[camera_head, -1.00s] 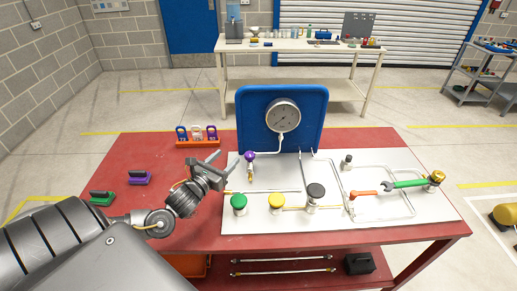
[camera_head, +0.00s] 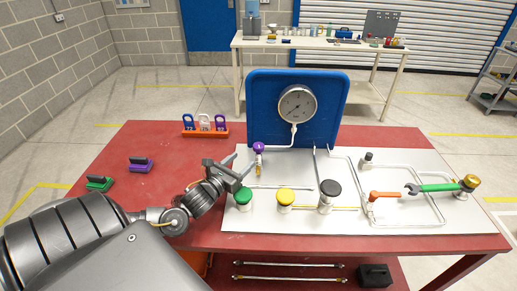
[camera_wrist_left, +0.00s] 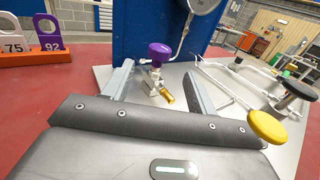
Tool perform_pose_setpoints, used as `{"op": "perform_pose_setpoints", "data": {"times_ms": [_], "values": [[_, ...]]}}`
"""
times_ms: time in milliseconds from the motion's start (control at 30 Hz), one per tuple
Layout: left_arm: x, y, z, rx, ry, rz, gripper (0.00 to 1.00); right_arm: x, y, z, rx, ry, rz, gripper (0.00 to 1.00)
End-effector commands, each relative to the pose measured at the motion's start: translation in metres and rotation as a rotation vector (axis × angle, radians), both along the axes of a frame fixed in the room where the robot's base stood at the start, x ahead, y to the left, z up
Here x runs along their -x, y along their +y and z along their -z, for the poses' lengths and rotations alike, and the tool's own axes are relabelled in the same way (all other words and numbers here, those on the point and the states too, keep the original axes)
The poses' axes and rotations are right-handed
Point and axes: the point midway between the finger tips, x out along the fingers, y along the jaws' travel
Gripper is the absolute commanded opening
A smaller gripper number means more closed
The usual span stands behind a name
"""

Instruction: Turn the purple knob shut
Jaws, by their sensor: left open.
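The purple knob (camera_head: 258,147) tops a small valve with a brass outlet at the left end of the white panel (camera_head: 343,218), in front of the blue gauge board (camera_head: 330,105). In the left wrist view the purple knob (camera_wrist_left: 159,53) stands ahead of and between the two fingers. My left gripper (camera_head: 229,170) is open and empty, just left of and nearer than the valve; in the left wrist view its fingers (camera_wrist_left: 157,85) point toward the valve. I see no contact with the knob. The gauge (camera_head: 297,104) is connected by a pipe. My right gripper is not in view.
Green (camera_head: 243,195), yellow (camera_head: 285,196) and black (camera_head: 330,189) knobs stand along the panel's front. An orange rack (camera_head: 205,131) holds tags.

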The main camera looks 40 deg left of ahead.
Motion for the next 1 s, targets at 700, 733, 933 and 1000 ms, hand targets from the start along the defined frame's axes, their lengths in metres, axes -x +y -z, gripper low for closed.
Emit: {"op": "perform_pose_setpoints", "data": {"times_ms": [700, 733, 933, 1000], "values": [[-0.102, 0.008, -0.002, 0.000, -0.001, 0.000, 0.58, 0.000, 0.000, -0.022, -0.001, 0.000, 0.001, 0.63], [-0.103, 0.008, -0.002, 0.000, -0.001, 0.000, 0.58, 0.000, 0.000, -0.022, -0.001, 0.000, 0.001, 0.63], [-0.107, 0.008, -0.001, 0.000, 0.000, 0.001, 0.58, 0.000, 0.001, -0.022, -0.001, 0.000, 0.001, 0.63], [-0.107, 0.008, -0.001, 0.000, 0.000, 0.001, 0.58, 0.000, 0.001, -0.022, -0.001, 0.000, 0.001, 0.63]]}}
